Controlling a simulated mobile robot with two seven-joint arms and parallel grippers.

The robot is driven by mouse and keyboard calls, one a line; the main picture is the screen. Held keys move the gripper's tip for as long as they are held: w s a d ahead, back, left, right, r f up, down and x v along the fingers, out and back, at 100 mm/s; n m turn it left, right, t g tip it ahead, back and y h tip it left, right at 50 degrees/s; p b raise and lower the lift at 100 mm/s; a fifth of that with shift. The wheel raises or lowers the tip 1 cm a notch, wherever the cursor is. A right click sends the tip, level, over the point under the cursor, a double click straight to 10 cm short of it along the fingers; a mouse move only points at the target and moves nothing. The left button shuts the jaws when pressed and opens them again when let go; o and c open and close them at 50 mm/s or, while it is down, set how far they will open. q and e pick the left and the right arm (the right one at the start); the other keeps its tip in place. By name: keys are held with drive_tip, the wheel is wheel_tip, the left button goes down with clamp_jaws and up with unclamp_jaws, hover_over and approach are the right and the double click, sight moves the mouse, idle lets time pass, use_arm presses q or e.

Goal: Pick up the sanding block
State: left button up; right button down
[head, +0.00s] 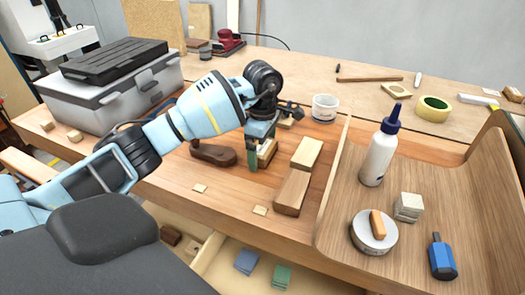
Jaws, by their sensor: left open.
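My left gripper (262,148) points down over the middle of the bench and is open. A small light wooden block (267,151) shows at its fingers, partly hidden by them; I cannot tell if they touch it. This block may be the sanding block. A dark brown rounded wooden piece (213,152) lies just left of the fingers. Two more wooden blocks lie to the right, a pale-topped one (307,152) and a browner one (291,190) in front of it. My right gripper is not in view.
A curved wooden piece (335,215) at the right carries a white bottle (380,155), a round tin (374,236), a greyish block (408,207) and a blue tool (441,258). A white cup (325,107) stands behind. A grey toolbox (120,95) stands at left. An open drawer (215,262) is below.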

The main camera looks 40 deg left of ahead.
sight(263, 147)
use_arm(q)
drive_tip(key=c, duration=0.9)
drive_tip(key=shift+r, duration=0.15)
drive_tip(key=shift+r, duration=0.55)
wheel_tip(263, 147, up, 2)
drive_tip(key=shift+r, duration=0.1)
drive_tip(key=s, duration=0.5)
drive_tip(key=s+d+r, duration=0.1)
drive_tip(key=s, duration=0.4)
drive_tip(key=s+d+b, duration=0.1)
drive_tip(key=s, duration=0.5)
drive_tip(key=shift+d+r, duration=0.2)
drive_tip(key=shift+d, duration=0.05)
